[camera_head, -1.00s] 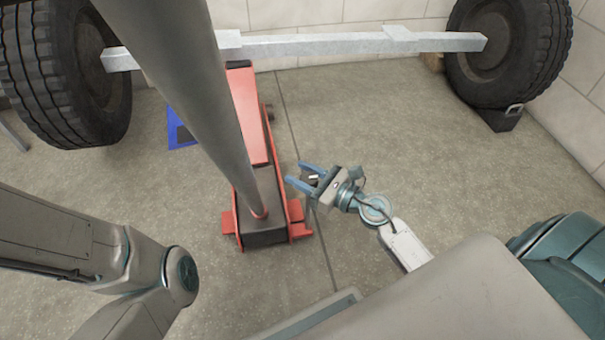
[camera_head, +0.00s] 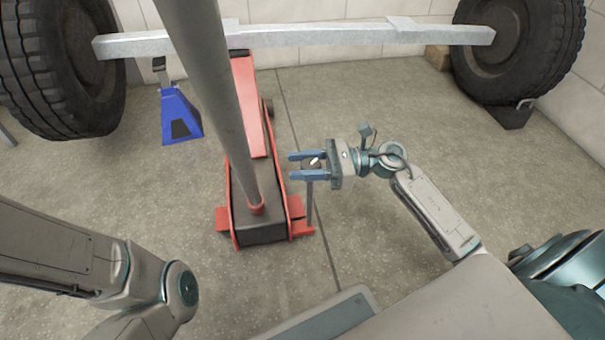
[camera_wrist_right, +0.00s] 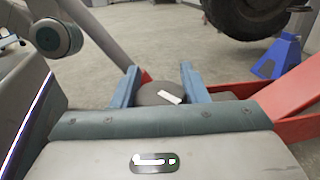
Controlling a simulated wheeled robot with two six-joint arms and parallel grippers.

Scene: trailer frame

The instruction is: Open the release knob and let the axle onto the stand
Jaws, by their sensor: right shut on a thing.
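The release knob (camera_head: 311,163) is a dark round cap with a white mark, on a thin post beside the jack's near end. My right gripper (camera_head: 307,167) is shut on it, one blue finger on each side. The knob (camera_wrist_right: 152,94) also shows between the fingers (camera_wrist_right: 157,88) in the right wrist view. The red floor jack (camera_head: 246,110) reaches under the pale grey axle (camera_head: 310,34). The blue stand (camera_head: 177,112) is upright below the axle's left part; whether they touch cannot be told. My left gripper is out of view.
The jack's long grey handle (camera_head: 215,90) rises steeply past the camera. Large tyres (camera_head: 62,70) (camera_head: 515,45) are at both axle ends. A dark wheel chock (camera_head: 512,114) sits at the right tyre. The floor right of my right gripper is clear.

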